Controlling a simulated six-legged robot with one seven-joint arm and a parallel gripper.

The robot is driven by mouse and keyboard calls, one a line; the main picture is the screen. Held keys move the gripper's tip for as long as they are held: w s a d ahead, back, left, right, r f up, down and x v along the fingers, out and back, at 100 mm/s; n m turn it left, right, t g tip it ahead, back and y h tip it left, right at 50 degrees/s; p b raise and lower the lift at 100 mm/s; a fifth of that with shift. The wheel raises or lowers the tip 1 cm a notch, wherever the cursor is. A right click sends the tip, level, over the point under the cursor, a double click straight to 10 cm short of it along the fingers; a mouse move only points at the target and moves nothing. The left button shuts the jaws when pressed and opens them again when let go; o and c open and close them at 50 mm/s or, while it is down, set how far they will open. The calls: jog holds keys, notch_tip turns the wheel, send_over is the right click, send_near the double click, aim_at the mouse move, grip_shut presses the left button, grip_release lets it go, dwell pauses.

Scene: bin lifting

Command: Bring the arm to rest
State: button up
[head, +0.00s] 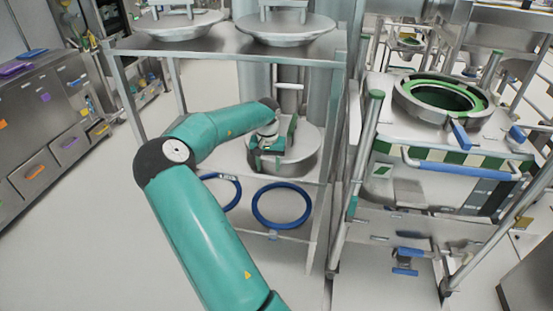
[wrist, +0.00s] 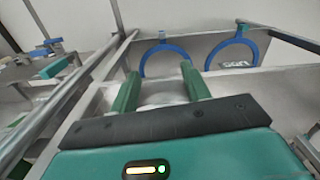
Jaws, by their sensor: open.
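My arm reaches forward from the bottom of the head view, bends at the elbow and extends into the steel rack. My gripper (head: 270,150) is in front of a round metal lid (head: 306,160) in the rack; whether it touches the lid cannot be told. In the wrist view my gripper (wrist: 162,84) shows two green fingers spread apart, with a pale rounded surface between and behind them. No object is clearly held.
Two blue rings are by the rack's lower shelf, the right ring (head: 256,208) below my gripper. Domed lids, such as the left lid (head: 178,27), sit on the top shelf. Right stands an open bin (head: 402,100) in a metal frame. Cabinets (head: 40,175) line the left; floor between is clear.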

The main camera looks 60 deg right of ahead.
jog(key=shift+w+a+f, duration=0.25)
jog(key=shift+a, duration=0.4)
jog(key=a+r+n+t+y, duration=0.15)
jog(key=a+r, duration=0.45)
jog(key=a, duration=0.7)
jog(key=a+r+n+t+y, duration=0.1)
jog(key=a+r+n+y, duration=0.15)
jog(key=a+r, duration=0.7)
jog(key=s+a+r+n+t+h, duration=0.1)
jog(key=s+a+n, duration=0.3)
jog(key=a, duration=0.7)
jog(key=s+a+r+n+t+h, duration=0.2)
jog(key=s+a+r+n+h, duration=0.1)
jog(key=s+a, duration=0.6)
jog(key=shift+a+r+n, duration=0.5)
jog(key=shift+a+r, duration=0.15)
jog(key=shift+a, duration=0.55)
